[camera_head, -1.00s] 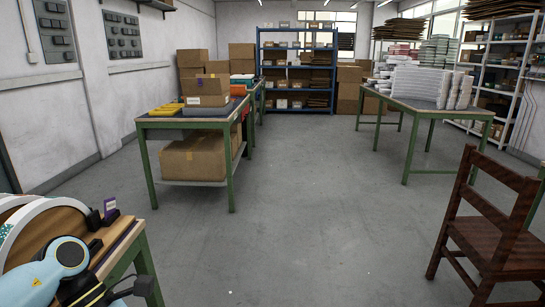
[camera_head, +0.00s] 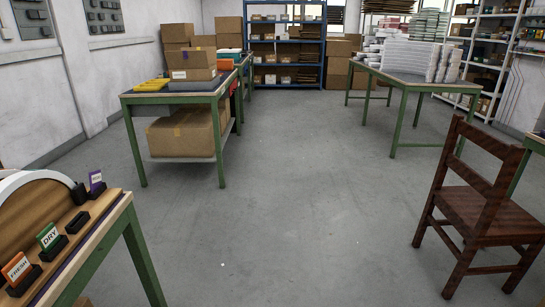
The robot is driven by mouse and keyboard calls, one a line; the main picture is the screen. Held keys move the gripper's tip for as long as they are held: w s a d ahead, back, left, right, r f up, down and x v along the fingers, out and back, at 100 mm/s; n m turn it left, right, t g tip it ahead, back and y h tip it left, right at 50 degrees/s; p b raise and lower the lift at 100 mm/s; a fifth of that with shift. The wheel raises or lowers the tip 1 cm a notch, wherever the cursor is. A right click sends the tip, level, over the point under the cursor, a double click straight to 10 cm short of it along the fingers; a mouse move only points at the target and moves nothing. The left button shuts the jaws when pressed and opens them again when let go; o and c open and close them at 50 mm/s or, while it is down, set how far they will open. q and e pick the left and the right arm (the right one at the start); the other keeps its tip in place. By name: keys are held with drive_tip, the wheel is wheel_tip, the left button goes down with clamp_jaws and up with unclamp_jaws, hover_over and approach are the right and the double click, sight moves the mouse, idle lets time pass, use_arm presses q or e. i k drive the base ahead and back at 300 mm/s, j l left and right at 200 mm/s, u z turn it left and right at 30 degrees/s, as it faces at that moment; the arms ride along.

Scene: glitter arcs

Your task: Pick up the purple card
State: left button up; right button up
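The purple card (camera_head: 96,181) stands upright at the far end of a wooden table at the lower left, by a small black holder. A green card marked DRY (camera_head: 48,236) and an orange card marked FRESH (camera_head: 16,268) stand nearer in black holders on the same table (camera_head: 128,203). Neither of my grippers shows in the current head view.
A curved wooden piece with a white rim (camera_head: 30,183) stands beside the cards. A brown wooden chair (camera_head: 484,208) is at the right. A green-framed table with boxes (camera_head: 222,150) stands further back at left. The grey floor (camera_head: 300,220) between is clear.

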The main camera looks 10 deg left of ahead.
sight(94, 176)
drive_tip(key=i+l+u, duration=0.3)
drive_tip(key=i+u, duration=0.2)
drive_tip(key=i+l+u, duration=0.45)
